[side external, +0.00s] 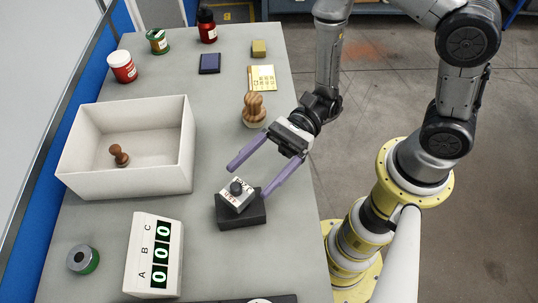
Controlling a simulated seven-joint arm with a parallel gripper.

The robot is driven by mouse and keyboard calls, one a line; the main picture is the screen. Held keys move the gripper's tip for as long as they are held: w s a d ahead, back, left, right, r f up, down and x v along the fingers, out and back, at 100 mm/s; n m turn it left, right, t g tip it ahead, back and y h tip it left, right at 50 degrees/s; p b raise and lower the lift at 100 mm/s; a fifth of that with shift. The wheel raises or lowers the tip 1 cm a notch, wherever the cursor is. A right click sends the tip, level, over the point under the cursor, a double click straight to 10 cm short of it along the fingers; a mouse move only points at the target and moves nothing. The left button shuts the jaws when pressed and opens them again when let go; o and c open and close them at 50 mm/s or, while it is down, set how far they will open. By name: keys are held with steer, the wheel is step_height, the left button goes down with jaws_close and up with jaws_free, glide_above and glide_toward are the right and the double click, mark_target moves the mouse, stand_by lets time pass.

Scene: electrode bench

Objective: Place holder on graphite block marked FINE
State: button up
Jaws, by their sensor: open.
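A white piece with a dark round knob and small red and black markings (232,204), which looks like the holder, rests on a dark block (243,219), which looks like the graphite block. The piece sits turned at an angle to the block. I cannot read a FINE mark on the block, and the lettering on the white piece is too small to be sure of. My gripper (249,183) is open, with its two long purple fingers spread. One fingertip is up and left of the white piece, the other is beside its right side. Nothing is held between them.
A white open bin (180,180) holding a small wooden knob (119,155) stands left. A counter box (142,255) and a green-sided cylinder (83,260) are in front. A wooden-handled piece (254,109) stands behind my gripper. Bottles and tins line the back.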

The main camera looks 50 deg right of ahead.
steer(key=shift+d, duration=1.9)
steer(key=s+d+r+n+g+h, duration=0.55)
steer(key=s+n+h, duration=0.25)
steer(key=n, duration=0.4)
steer(key=d+r+n+t+h, duration=0.3)
steer(key=d+r+t+h, duration=0.1)
steer(key=d, duration=0.4)
steer(key=w+d+r+n+t+h, duration=0.1)
steer(key=d+r+n+t+h, duration=0.2)
steer(key=d+t+h, duration=0.3)
steer(key=d+r+t, duration=0.1)
steer(key=d, duration=0.2)
steer(key=shift+w, duration=0.25)
